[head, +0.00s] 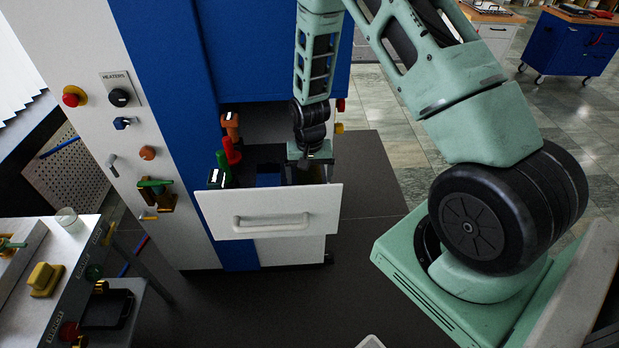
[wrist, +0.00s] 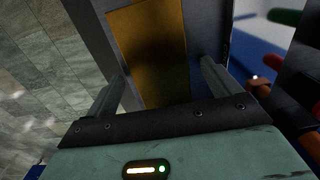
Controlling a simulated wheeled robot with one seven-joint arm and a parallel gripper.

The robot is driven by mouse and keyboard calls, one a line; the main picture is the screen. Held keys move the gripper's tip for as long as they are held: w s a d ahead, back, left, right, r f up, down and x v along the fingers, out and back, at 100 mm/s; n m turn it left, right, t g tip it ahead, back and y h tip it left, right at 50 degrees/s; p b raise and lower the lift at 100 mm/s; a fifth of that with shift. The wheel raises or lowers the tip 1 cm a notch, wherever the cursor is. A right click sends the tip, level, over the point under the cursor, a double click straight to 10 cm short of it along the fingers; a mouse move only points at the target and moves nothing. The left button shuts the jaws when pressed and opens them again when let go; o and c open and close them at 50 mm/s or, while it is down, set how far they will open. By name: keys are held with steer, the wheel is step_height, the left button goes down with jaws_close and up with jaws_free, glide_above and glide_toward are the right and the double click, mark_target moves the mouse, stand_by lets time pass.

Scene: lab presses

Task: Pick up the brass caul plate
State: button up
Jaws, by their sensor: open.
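The brass caul plate (wrist: 150,40) is a flat, golden rectangle lying inside the open drawer, seen in the wrist view. My gripper (wrist: 162,78) is open, with one finger on either side of the plate's width and gaps between them and the plate. I cannot tell how far the fingertips are above it. In the head view my gripper (head: 308,168) reaches down into the right part of the drawer (head: 318,208); its fingertips and the plate are hidden there.
Green (head: 222,165), red (head: 232,150) and orange-brown (head: 230,122) handled objects stand at the drawer's left. The blue and white press cabinet (head: 165,70) rises behind. A side bench (head: 75,232) stands at the left. The dark floor before the drawer is mostly clear.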

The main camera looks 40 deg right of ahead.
steer(key=shift+f, duration=0.2)
steer(key=c, duration=1.4)
steer(key=shift+r, duration=0.15)
